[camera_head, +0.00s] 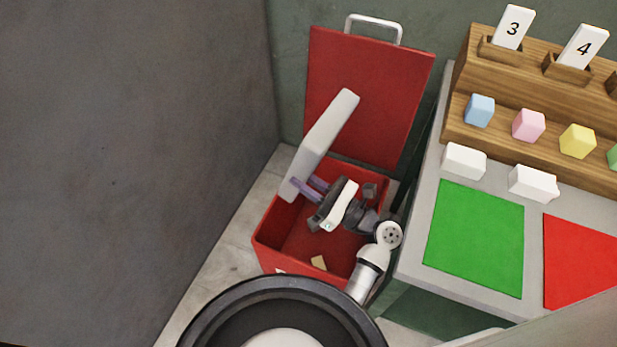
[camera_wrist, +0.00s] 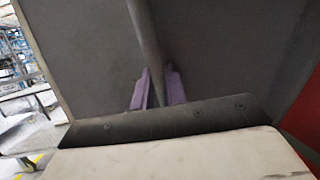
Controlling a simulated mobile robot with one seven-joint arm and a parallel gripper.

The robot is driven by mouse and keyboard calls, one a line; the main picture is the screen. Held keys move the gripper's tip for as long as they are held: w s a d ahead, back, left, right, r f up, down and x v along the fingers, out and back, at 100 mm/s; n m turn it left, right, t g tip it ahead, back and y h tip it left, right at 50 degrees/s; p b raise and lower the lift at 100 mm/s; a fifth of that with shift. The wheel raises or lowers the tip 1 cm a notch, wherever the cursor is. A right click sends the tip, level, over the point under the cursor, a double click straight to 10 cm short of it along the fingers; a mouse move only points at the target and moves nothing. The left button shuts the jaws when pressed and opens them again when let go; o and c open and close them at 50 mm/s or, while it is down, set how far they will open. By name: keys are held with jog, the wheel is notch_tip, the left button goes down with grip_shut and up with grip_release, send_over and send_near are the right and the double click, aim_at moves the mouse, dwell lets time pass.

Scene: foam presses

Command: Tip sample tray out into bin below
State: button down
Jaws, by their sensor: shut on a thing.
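The sample tray (camera_head: 325,132) is pale grey and shows as a steeply tilted slab above the left part of the red bin. In the wrist view its broad grey surface (camera_wrist: 85,60) fills most of the picture. My gripper (camera_head: 305,187) has purple fingers shut on the tray. In the wrist view the gripper (camera_wrist: 157,88) closes around a narrow grey bar on that surface. The red bin (camera_head: 268,243) stands open below, its lid (camera_head: 368,95) raised against the wall. A small tan piece (camera_head: 319,263) lies on the bin floor. The tray's inner face is hard to see.
To the right a grey bench (camera_head: 428,277) carries a green square (camera_head: 474,238), a red square (camera_head: 580,262) and white blocks (camera_head: 464,161). A wooden rack (camera_head: 462,85) behind holds coloured blocks and numbered cards. A dark wall (camera_head: 120,150) stands at left.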

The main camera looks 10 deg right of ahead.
jog(key=shift+w+a+r+g+h+p, duration=0.3)
jog(key=shift+w+a+r+p, duration=0.05)
jog(key=shift+a+p, duration=0.15)
jog(key=w+a+g+h+p, duration=0.1)
jog(key=w+a+h, duration=0.1)
jog(key=w+a+r+g+h+p, duration=0.1)
jog(key=w+a+g+h, duration=0.1)
jog(key=shift+a, duration=0.2)
jog(key=w+a+f+g+h+p, duration=0.5)
jog(key=w+a+f+g+h, duration=0.1)
jog(key=f+g+h, duration=0.3)
jog(key=shift+w+a+f+g+h+p, duration=0.35)
jog(key=shift+a+g+h, duration=0.2)
jog(key=shift+g+h, duration=0.5)
jog(key=shift+s, duration=0.1)
dwell(0.3)
